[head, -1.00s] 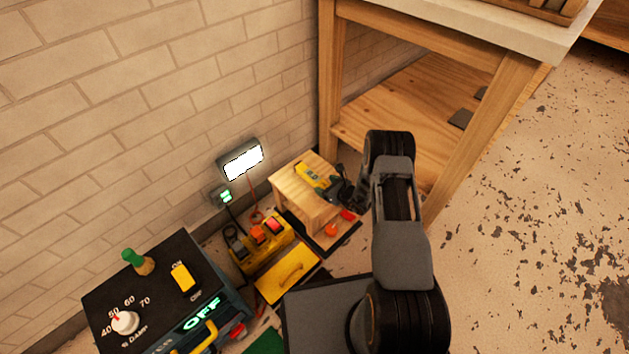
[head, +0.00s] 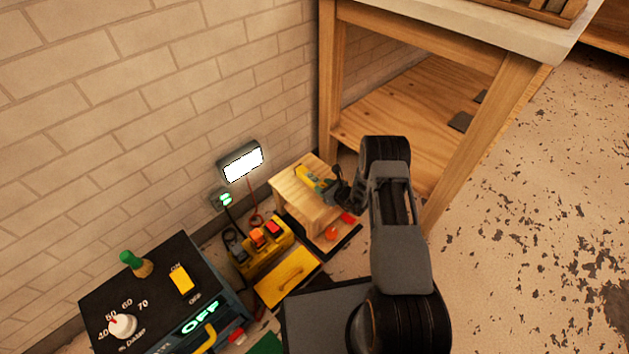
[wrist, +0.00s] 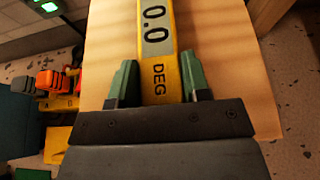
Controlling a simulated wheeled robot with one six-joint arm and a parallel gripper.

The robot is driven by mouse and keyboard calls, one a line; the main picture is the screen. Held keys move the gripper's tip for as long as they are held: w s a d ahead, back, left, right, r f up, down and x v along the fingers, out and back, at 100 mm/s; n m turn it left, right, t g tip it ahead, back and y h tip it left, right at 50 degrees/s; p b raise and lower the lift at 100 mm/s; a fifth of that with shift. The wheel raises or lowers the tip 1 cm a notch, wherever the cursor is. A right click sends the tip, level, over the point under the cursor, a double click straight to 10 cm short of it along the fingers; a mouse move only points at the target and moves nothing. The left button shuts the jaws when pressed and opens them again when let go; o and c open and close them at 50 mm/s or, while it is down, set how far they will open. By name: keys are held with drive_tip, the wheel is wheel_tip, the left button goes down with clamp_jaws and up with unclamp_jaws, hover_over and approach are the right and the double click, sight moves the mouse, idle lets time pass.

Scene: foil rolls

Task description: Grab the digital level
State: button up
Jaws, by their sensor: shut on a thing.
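The digital level (wrist: 159,52) is a yellow bar with a grey display reading 0.0 and the letters DEG. It lies on a small wooden stool (wrist: 225,75). In the head view the level (head: 309,177) shows on top of the stool (head: 298,197), partly covered by my gripper (head: 336,187). In the wrist view my gripper (wrist: 155,85) has its green fingers on both sides of the level's near end and is shut on it. The level's far end is cut off in the wrist view.
A yellow power strip with red switches (head: 262,246) and a yellow case (head: 288,277) stand left of the stool. A dark control box (head: 150,290) is at lower left. A wooden workbench (head: 330,80) stands behind, beside the brick wall. Open floor (head: 530,200) lies to the right.

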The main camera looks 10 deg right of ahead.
drive_tip(key=shift+c, duration=0.9)
drive_tip(key=shift+r, duration=0.1)
